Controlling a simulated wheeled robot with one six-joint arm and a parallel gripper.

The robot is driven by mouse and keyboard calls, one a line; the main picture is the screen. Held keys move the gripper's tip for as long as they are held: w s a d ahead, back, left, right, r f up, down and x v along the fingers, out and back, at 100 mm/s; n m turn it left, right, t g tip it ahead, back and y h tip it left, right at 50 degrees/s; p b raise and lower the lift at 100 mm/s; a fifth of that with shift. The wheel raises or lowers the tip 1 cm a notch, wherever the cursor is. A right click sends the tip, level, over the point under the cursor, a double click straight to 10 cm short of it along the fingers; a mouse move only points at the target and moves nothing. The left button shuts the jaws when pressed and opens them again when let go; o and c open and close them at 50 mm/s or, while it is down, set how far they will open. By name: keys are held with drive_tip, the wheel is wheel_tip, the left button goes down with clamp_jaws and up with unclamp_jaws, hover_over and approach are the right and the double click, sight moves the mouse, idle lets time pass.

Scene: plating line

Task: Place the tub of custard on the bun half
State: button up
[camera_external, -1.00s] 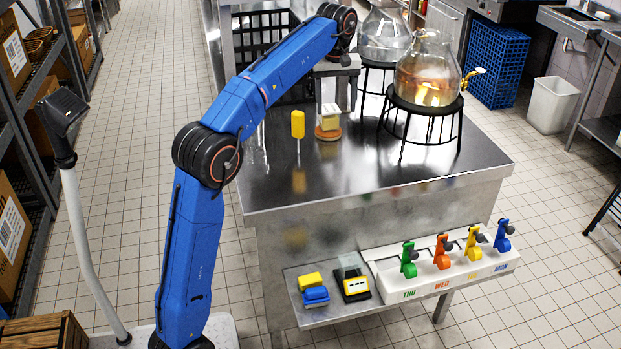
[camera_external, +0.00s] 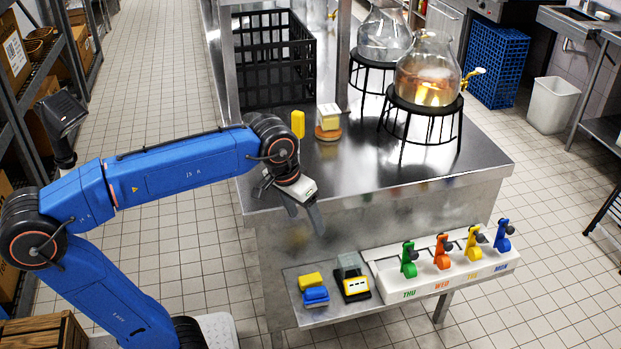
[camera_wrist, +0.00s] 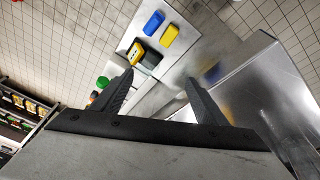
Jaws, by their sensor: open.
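A small pale, cream-coloured block-like tub (camera_external: 328,112), which looks like the custard, stands upright on the counter's top. It rests on a round orange-brown piece (camera_external: 327,133) that looks like the bun half. Both are small in the external view and not recognisable in the wrist view. My gripper (camera_external: 304,216) is open and empty, at the counter's front edge, nearer the camera than the tub and well apart from it. In the wrist view its two fingers (camera_wrist: 160,80) are spread with nothing between them.
A yellow paddle-like item (camera_external: 298,124) is left of the tub. Glass dispensers on black stands (camera_external: 430,108) are to the right. A black crate (camera_external: 262,55) stands behind. A low shelf (camera_external: 322,318) holds yellow and blue blocks (camera_external: 315,295), a yellow-black device (camera_external: 353,285) and coloured levers (camera_external: 442,252).

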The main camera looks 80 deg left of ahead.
drive_tip(key=s+d+f+m, duration=0.3)
drive_tip(key=s+d+f, duration=0.1)
drive_tip(key=s+f, duration=0.3)
drive_tip(key=s+d+f+m+t, duration=0.1)
drive_tip(key=s+d+f, duration=0.3)
drive_tip(key=s+f, duration=0.4)
wheel_tip(320, 180, down, 3)
drive_tip(key=shift+s+d+r+m+t+h, duration=0.15)
drive_tip(key=shift+d+m+t+h, duration=0.2)
drive_tip(key=shift+m, duration=0.55)
